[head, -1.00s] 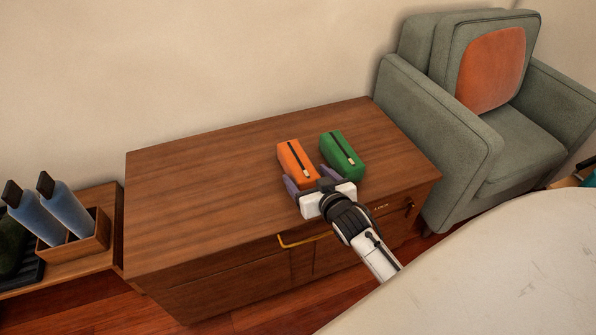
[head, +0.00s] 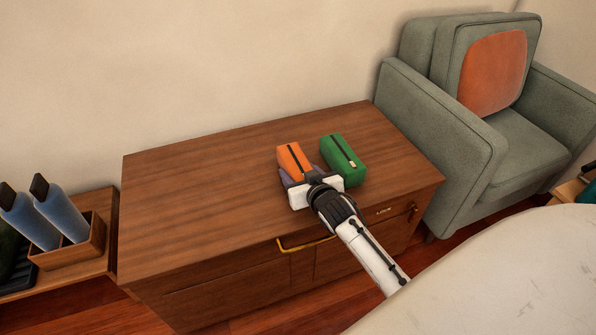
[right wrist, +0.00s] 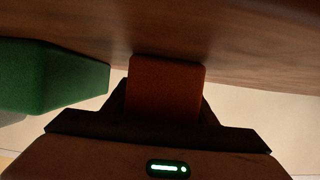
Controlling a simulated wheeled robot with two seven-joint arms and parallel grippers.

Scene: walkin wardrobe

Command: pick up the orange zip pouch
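The orange zip pouch (head: 292,159) lies on the wooden dresser top, its near end hidden by my right gripper. My right gripper (head: 301,172) reaches in from the front, with a finger along each side of the pouch. In the right wrist view the pouch (right wrist: 165,90) fills the space between the dark fingers, which look pressed against its sides. It shows no clear gap above the dresser. My left gripper is not in view.
A green pouch (head: 344,156) lies close to the right of the orange one and also shows in the right wrist view (right wrist: 50,80). The dresser top (head: 200,190) is clear to the left. A grey armchair (head: 440,130) stands at the right, a wooden bottle box (head: 95,240) at the left.

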